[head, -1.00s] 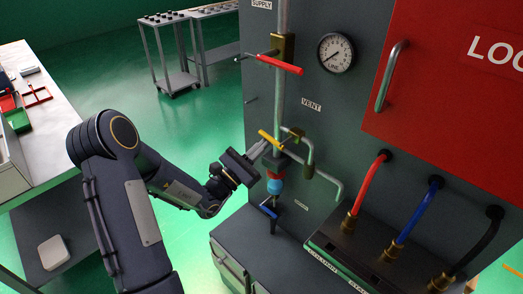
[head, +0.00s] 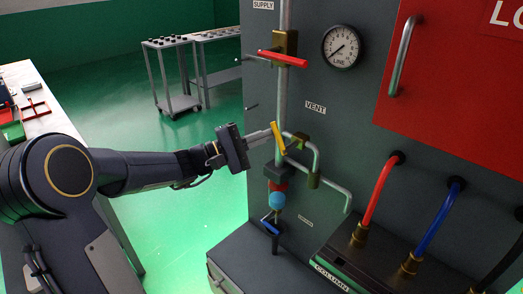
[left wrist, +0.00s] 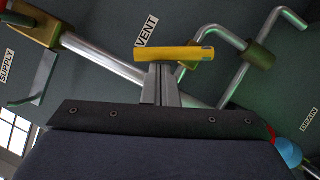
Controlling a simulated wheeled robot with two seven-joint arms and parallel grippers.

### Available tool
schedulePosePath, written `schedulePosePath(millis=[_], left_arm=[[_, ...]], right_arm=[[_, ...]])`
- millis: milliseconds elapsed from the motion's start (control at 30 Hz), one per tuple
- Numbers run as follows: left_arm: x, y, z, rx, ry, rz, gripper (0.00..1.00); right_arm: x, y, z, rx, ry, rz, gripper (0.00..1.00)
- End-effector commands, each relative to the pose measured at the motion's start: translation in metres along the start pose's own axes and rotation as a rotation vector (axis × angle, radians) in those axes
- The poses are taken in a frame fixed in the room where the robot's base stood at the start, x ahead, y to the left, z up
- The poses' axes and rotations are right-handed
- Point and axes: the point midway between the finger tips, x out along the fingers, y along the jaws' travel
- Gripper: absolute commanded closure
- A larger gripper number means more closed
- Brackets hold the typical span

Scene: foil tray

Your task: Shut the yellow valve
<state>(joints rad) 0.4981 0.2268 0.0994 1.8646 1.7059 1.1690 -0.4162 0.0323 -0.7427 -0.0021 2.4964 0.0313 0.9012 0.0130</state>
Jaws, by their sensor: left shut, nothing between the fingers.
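The yellow valve handle (head: 279,138) is on the vent branch of the grey panel, below the VENT label. In the head view it slants steeply, its top end leaning left of the vertical pipe. My left gripper (head: 270,132) reaches in from the left with its fingers together and empty. The fingertips (left wrist: 162,68) are at the handle's near side; in the left wrist view they meet the yellow handle (left wrist: 175,53) around its middle, overlapping its lower edge. Whether they press on it I cannot tell. My right gripper is not in view.
A red valve handle (head: 282,58) sits above on the supply pipe, and a blue handle (head: 270,227) below. A bent vent pipe (head: 316,160) stands out to the right. A gauge (head: 341,46) and red door (head: 450,80) are further right. Open floor lies left.

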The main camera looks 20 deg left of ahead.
Motion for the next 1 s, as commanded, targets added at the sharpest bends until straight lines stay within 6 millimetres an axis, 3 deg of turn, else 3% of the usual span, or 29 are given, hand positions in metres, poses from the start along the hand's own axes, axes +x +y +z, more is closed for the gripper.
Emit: schedulePosePath(millis=[100,400,1000], left_arm=[[0.002,0.000,0.004,0.101,-0.004,-0.043,1.00],[0.007,0.006,0.015,0.296,-0.003,-0.137,1.00],[0.011,0.009,0.023,0.420,-0.003,-0.200,1.00]], right_arm=[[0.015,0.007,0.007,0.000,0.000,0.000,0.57],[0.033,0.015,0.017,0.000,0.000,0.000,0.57],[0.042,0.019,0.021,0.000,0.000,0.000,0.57]])
